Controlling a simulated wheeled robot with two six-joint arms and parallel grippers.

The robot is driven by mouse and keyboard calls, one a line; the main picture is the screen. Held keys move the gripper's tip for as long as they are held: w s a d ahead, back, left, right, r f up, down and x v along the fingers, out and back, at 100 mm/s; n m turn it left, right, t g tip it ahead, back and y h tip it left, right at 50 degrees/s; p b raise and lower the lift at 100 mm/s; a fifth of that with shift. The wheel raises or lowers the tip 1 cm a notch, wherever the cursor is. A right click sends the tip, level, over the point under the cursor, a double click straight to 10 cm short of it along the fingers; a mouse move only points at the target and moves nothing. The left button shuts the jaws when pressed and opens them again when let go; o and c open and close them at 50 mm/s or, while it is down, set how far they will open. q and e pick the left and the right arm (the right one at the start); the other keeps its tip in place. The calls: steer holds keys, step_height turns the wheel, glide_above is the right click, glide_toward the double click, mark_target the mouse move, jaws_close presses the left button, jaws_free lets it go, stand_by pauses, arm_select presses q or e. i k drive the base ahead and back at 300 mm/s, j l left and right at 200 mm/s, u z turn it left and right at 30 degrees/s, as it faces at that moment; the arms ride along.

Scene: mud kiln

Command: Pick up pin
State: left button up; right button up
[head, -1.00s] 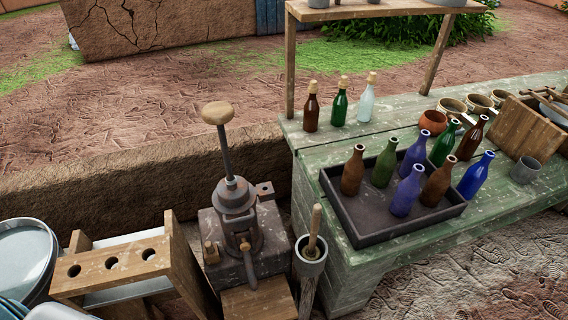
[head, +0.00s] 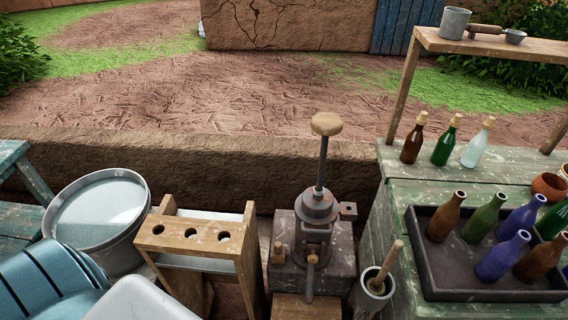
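Neither of my grippers is in view. A metal press (head: 318,212) with a round wooden knob on its upright rod stands on a dark block, right of centre. A small wooden peg (head: 278,254) stands on the block at the left of the press; it looks like a pin. A second wooden piece (head: 312,259) sits at the front of the press, above a dark downward bar. I cannot tell for sure which one is the pin.
A wooden rack with three holes (head: 192,234) stands left of the press, beside a water-filled basin (head: 100,207). A mortar with a wooden pestle (head: 373,290) stands to the right. A dark tray (head: 455,275) of bottles lies on the green table. A low mud wall (head: 230,165) runs behind.

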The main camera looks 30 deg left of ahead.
mark_target(278, 244)
steer(key=u, duration=1)
